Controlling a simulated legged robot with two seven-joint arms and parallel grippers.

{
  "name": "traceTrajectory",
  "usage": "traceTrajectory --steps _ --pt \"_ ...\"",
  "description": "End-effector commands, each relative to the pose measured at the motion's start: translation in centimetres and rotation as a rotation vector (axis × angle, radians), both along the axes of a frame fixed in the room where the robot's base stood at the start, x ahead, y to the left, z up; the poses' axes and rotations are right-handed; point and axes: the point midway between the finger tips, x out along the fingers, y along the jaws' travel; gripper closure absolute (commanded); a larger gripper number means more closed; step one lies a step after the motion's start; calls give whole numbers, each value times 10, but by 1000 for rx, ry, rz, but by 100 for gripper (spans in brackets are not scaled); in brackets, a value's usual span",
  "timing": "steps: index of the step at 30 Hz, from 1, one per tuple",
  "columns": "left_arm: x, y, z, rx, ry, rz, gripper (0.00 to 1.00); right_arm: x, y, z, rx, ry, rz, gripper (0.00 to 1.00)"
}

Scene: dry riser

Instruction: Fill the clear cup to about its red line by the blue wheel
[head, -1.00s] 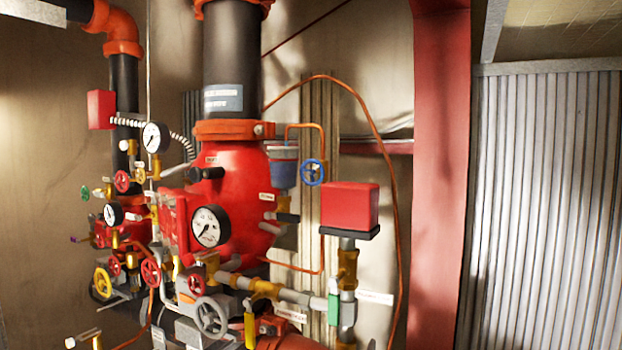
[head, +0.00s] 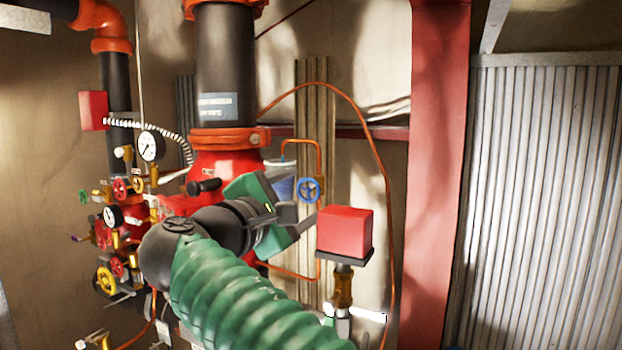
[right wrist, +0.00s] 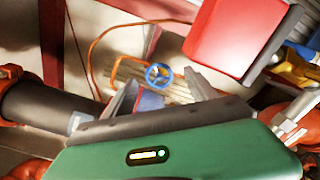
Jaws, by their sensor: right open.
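The blue wheel (head: 309,190) sits on a copper pipe right of the red valve body. It also shows in the right wrist view (right wrist: 158,76), between and beyond my fingers. A bluish, cup-like container (head: 284,187), probably the clear cup, is just left of the wheel, mostly hidden by my right gripper (head: 298,210). A blue part of it shows between the fingers in the right wrist view (right wrist: 150,101). My right gripper is open and empty, close to the wheel. My left gripper is out of view.
A red box (head: 344,232) on a brass fitting stands close right of my gripper. A thin copper tube (head: 383,170) arches behind it. Gauges and several small valves (head: 115,215) crowd the left. A red column (head: 438,150) stands right.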

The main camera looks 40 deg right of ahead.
Motion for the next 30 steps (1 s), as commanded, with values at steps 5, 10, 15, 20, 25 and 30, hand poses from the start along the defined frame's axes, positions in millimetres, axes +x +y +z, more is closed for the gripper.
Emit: traceTrajectory --steps 5,10,15,20,25,30 --pt "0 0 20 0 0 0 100 14 -34 4 -1 3 -3 34" --pt "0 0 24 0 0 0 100 19 -47 1 0 0 0 34" --pt "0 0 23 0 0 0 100 18 -48 0 0 -2 1 34" --pt "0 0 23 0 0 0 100 19 -47 0 0 -1 1 45" --pt "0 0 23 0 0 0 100 21 -47 -1 0 1 1 68" --pt "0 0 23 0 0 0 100 21 -47 -2 1 2 2 90"
